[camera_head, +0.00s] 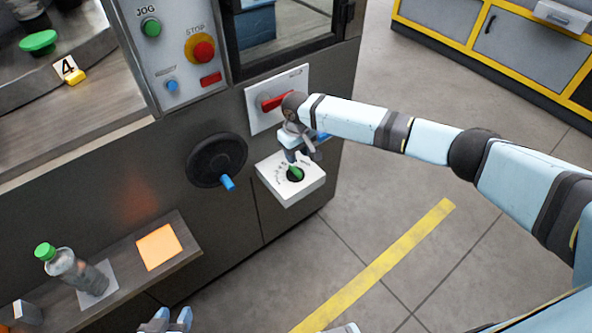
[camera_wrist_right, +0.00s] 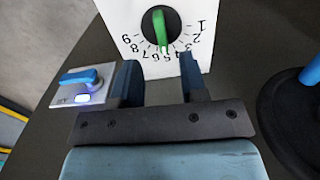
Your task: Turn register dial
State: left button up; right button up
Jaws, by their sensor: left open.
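The register dial (camera_head: 295,174) is a green bar on a black disc, set on a white box (camera_head: 306,192) on the machine's dark front. In the right wrist view, the dial (camera_wrist_right: 160,28) lies just beyond my fingers. Its lower end points near the 5 on a scale of printed numbers. My right gripper (camera_head: 305,156) is close above the dial; its fingers (camera_wrist_right: 159,62) are apart with nothing between them. They appear clear of the green bar. My left gripper (camera_head: 173,319) is open and empty at the bottom edge of the head view.
A black handwheel (camera_head: 216,160) with a blue handle is left of the dial. A red rotary switch (camera_head: 275,102) sits above it. A blue switch (camera_wrist_right: 80,76) shows beside my right fingers. A shelf (camera_head: 120,275) holds a green-capped bottle (camera_head: 73,268). Open floor lies to the right.

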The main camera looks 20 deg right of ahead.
aim_at(297, 170)
notch_tip(297, 170, down, 8)
jog(key=shift+r+b, duration=0.15)
jog(key=shift+b, duration=0.4)
grip_shut()
